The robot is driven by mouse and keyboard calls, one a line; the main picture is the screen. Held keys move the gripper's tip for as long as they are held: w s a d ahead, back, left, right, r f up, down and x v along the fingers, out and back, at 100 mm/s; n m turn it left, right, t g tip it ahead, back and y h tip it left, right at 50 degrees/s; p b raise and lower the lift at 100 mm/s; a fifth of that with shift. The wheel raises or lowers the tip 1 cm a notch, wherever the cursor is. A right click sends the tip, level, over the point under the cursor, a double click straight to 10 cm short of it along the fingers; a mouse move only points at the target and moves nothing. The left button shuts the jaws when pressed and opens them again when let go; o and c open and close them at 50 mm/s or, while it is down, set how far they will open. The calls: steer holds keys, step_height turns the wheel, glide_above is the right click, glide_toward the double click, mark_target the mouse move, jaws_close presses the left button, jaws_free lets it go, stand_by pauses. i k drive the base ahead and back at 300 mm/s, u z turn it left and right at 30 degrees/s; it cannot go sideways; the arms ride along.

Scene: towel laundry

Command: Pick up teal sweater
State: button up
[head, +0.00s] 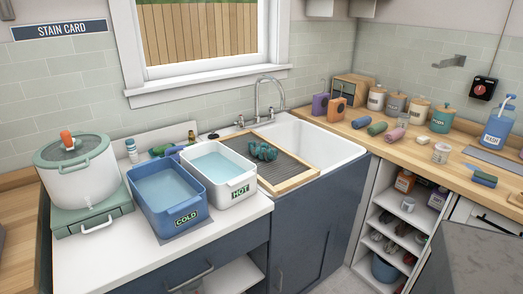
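A small crumpled teal item (263,152), which looks like the teal sweater, lies on the far part of a wood-framed ribbed grey board (277,173). The board rests across the left part of the white sink (327,150). The item's shape is bunched, and its details are too small to tell. My gripper is not in this view.
A blue COLD tub (177,222) and a white HOT tub (245,190), both holding water, stand left of the board. A faucet (258,100) rises behind it. A lidded white pot (82,182) stands far left. Jars, bottles and rolled cloths line the right counter (420,157).

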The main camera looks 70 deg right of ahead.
mark_target(263, 150)
steer(key=z, duration=0.35)
steer(key=k, duration=0.6)
steer(key=i, duration=0.55)
steer(key=z, duration=0.35)
